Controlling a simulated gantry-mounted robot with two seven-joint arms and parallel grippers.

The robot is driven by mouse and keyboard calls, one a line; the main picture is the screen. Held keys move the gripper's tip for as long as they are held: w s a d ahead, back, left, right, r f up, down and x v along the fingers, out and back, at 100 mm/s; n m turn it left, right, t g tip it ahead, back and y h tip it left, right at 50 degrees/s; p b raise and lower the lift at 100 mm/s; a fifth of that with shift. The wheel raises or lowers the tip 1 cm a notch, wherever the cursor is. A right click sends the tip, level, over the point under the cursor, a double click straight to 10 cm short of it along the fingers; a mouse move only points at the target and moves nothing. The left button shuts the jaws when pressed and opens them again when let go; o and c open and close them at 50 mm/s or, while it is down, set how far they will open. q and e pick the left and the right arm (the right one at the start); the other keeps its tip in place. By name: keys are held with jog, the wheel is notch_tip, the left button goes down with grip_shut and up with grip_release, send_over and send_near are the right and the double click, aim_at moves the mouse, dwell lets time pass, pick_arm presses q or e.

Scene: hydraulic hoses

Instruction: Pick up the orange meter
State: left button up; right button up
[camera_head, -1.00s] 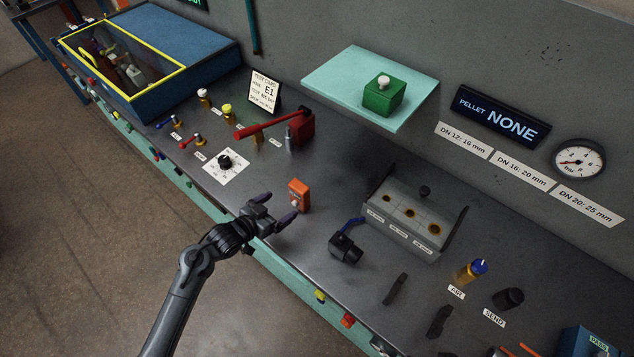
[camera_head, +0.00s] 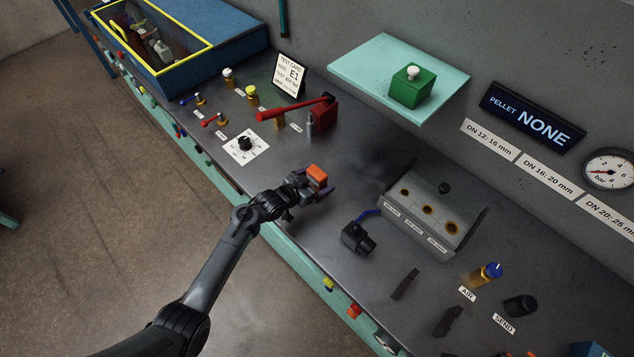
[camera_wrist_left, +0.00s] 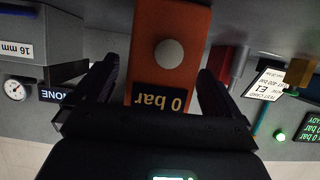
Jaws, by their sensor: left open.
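The orange meter (camera_head: 317,175) stands on the grey bench top, near the front edge left of the grey block with holes. My left gripper (camera_head: 312,192) is at the meter, with its fingers open on either side of it; its lower part is hidden behind the gripper in the head view. In the left wrist view the meter (camera_wrist_left: 172,50) lies between the two dark fingers (camera_wrist_left: 160,90), with gaps on both sides. It shows a white round knob and a display reading "0 bar", upside down. My right gripper is not in view.
A black camera-like part (camera_head: 357,238) with a blue tip lies right of the meter. The grey block (camera_head: 432,212) stands behind it. A dial on a white card (camera_head: 245,144) and a red lever (camera_head: 292,108) are to the left. Bench between is clear.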

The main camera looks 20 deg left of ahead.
pick_arm(q)
jog(key=shift+w+d+f, duration=0.1)
jog(key=shift+w, duration=0.1)
jog(key=c, duration=1.2)
